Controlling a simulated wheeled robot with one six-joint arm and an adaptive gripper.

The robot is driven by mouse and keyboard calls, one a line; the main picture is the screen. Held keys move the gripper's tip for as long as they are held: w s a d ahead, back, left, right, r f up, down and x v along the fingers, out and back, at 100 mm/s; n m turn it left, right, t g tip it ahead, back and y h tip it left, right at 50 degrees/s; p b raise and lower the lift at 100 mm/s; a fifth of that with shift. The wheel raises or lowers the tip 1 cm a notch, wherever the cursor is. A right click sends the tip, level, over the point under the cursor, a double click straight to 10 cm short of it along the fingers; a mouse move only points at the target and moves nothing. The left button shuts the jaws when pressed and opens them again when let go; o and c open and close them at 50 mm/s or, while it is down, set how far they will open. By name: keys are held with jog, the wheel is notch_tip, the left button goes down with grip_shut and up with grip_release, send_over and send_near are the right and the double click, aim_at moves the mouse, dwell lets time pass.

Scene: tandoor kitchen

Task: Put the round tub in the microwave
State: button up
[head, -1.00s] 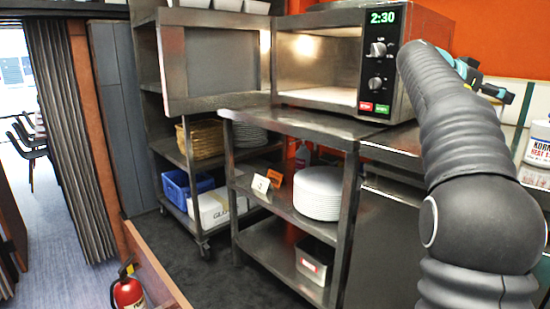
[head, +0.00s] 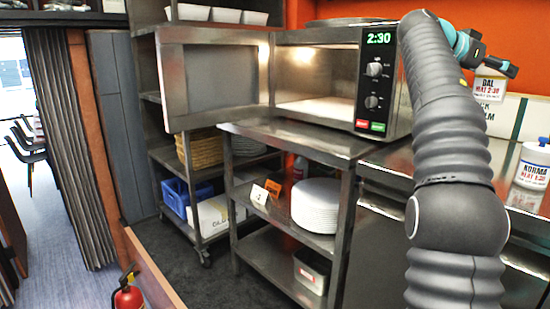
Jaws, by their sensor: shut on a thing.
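A round white tub labelled DAL (head: 491,86) hangs at my gripper (head: 496,66), to the right of the microwave. My gripper is shut on the tub near its top; the fingers partly hide it. The microwave (head: 330,88) stands on the steel counter with its door (head: 213,78) swung wide open to the left. Its lit cavity looks empty from here, and its display reads 2:30. The tub is apart from the microwave, at about the height of its upper half.
A sign board (head: 500,117) is behind the held tub. Stacked plates (head: 316,205) sit on the shelf below the microwave. A fire extinguisher (head: 128,296) is at the lower left.

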notch_tip(320, 180, down, 16)
jog(key=b, duration=0.6)
jog(key=shift+f, duration=0.15)
jog(key=shift+a+f, duration=0.1)
jog(key=shift+a, duration=0.3)
jog(key=v, duration=1.3)
jog(key=shift+r, duration=0.2)
jog(key=shift+c, duration=0.7)
jog(key=shift+s+a+f+n+t+y, duration=0.3)
jog(key=shift+s+a+f+n+y, duration=0.2)
jog(key=shift+f+n, duration=0.25)
jog(key=shift+s+a+f+n+t+y, duration=0.3)
jog(key=shift+s+a+f+n+y, duration=0.15)
jog(key=shift+s+f+n, duration=0.25)
jog(key=shift+d, duration=0.1)
